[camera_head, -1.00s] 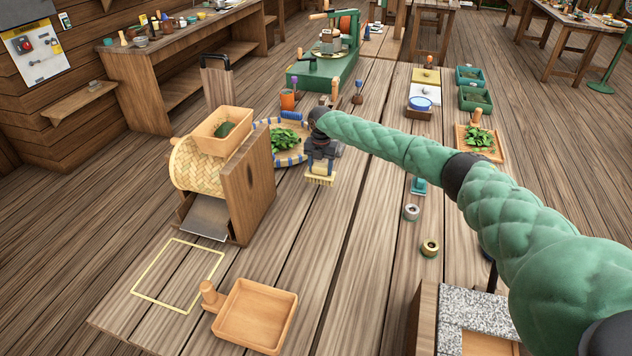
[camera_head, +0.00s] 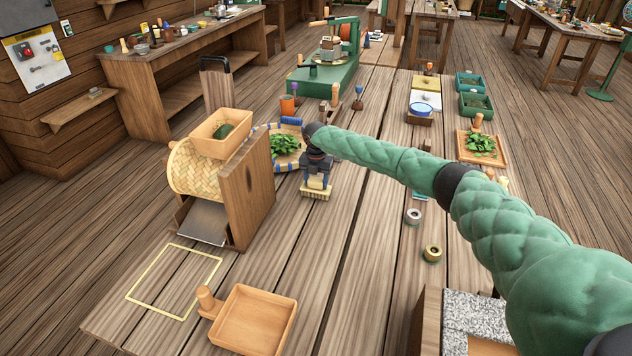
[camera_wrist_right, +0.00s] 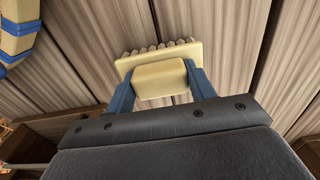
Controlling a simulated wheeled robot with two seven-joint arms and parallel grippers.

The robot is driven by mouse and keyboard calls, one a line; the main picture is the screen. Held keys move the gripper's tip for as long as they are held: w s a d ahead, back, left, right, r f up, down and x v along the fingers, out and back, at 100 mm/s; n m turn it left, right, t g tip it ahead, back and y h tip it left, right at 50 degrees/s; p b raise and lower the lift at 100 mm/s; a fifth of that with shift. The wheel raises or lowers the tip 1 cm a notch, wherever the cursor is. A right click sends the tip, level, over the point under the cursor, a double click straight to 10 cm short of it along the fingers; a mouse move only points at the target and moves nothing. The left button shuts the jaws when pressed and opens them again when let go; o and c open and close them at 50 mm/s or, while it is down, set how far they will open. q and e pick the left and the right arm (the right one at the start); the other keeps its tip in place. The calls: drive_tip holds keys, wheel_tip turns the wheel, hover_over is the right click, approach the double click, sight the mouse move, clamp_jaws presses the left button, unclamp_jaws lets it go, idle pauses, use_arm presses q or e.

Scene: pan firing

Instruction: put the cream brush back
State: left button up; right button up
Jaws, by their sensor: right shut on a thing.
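The cream brush (camera_head: 316,192) has a pale block and a row of bristles. My right gripper (camera_head: 317,181) is shut on it and holds it with the bristles down, near the middle of the table, just right of the wooden roller machine. In the right wrist view the brush (camera_wrist_right: 157,65) sits between the two blue fingers of the gripper (camera_wrist_right: 161,84). I cannot tell whether the bristles touch the planks. My left gripper is out of view.
A woven basket with green leaves (camera_head: 288,144) stands just behind the brush. The wooden machine (camera_head: 250,195) is on the left. A yellow outlined square (camera_head: 171,281) and a wooden tray (camera_head: 256,317) lie at the front.

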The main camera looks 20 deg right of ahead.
drive_tip(key=shift+f, duration=0.1)
drive_tip(key=shift+f, duration=0.15)
drive_tip(key=o, duration=1)
drive_tip(key=shift+c, duration=0.2)
